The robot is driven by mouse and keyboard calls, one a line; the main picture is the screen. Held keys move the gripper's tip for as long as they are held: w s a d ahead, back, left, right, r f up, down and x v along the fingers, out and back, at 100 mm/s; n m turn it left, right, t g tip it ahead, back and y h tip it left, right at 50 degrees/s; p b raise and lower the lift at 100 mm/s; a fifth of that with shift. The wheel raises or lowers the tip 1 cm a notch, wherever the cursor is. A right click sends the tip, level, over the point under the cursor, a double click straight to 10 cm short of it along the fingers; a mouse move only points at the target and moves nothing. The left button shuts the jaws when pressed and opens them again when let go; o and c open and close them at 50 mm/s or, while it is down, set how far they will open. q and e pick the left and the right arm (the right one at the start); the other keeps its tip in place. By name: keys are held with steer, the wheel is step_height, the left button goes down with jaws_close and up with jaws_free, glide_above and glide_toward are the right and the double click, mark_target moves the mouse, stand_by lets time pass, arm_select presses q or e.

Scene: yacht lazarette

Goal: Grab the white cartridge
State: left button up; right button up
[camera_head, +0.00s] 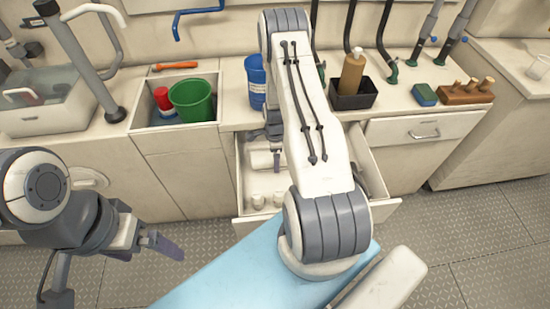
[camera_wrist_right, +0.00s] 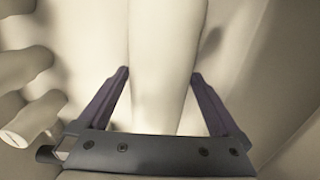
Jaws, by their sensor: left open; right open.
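A white cylinder, apparently the white cartridge (camera_wrist_right: 162,55), lies lengthwise between the fingers of my right gripper (camera_wrist_right: 160,76) in the right wrist view. The fingers are open on either side of it; I cannot tell whether they touch it. In the head view a pale cylinder (camera_head: 261,160) shows in the open drawer (camera_head: 240,185), beside the right gripper (camera_head: 277,155), which is partly hidden by my right arm. My left gripper (camera_head: 152,250) is open and empty, above the floor at the lower left.
Several small pale cylinders (camera_wrist_right: 28,118) lie left of the right gripper. The drawer walls are close around it.

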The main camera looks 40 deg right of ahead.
steer(key=shift+f, duration=0.1)
steer(key=c, duration=1.2)
